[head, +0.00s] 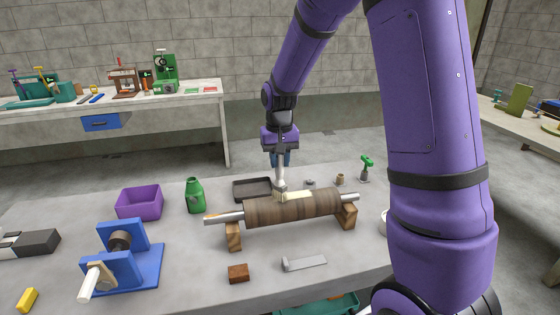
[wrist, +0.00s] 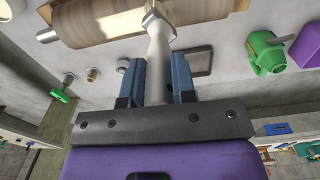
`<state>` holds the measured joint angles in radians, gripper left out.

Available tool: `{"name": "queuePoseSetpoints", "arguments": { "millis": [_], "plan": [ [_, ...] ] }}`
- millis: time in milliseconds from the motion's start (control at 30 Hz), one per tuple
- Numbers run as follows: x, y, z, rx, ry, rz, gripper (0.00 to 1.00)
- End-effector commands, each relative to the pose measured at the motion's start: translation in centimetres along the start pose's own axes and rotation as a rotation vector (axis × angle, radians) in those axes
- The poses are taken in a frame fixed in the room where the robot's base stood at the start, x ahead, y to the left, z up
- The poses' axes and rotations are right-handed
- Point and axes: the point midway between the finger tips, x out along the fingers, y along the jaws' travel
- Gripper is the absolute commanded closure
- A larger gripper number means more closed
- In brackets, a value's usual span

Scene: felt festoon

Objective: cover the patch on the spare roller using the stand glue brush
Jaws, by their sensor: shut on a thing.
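The brown roller (head: 265,212) lies across two wooden blocks on the grey table, with its metal shaft showing at both ends. A cream patch (head: 297,197) lies on its upper side. My gripper (head: 281,160) is above the roller, shut on the pale handle of the glue brush (head: 281,182). The brush points down, its head at the patch's left end; I cannot tell whether it touches. In the wrist view, the brush (wrist: 157,60) stands between the blue fingers (wrist: 157,85), and the roller (wrist: 215,8) passes behind its head.
A green bottle (head: 194,196), purple bin (head: 139,203) and dark tray (head: 251,189) stand left and behind. A blue stand (head: 130,265) is at front left. A brown block (head: 238,273) and metal piece (head: 303,263) lie in front. A green-handled item (head: 366,165) stands back right.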

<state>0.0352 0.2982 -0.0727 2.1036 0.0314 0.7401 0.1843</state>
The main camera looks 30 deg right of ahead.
Motion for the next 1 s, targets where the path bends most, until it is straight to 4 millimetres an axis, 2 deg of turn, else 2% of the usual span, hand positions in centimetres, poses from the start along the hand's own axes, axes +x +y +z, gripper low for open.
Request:
{"name": "queuePoseSetpoints", "arguments": {
  "millis": [300, 800, 1000],
  "plan": [
    [-0.1, 0.0, -1.4, 0.0, 0.0, 0.0, 0.99],
    [0.1, 0.0, 1.0, 0.0, -0.001, 0.0, 0.99],
    [0.1, 0.0, 0.8, 0.0, -0.001, 0.0, 0.99]
  ]
}}
